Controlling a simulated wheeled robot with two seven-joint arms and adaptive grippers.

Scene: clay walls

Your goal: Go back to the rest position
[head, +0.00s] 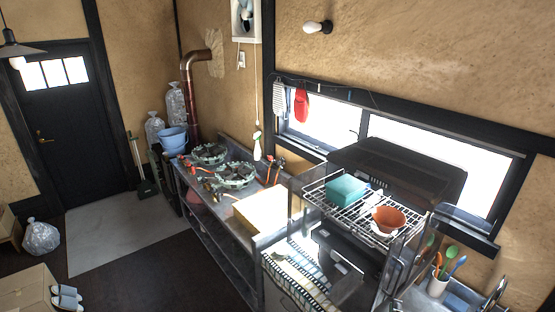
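What seems to be my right gripper (494,293) shows as a small dark and silvery shape at the bottom right edge, beside the utensil cup. It is small and partly cut off, and I cannot tell whether its fingers are apart or together. I see nothing held in it. My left gripper is not in view.
A wire rack (347,205) holds a teal box (346,189) and an orange bowl (388,219). A cup of utensils (437,286) stands to its right. A stove (233,175) is farther back. The grey floor mat (120,230) is clear.

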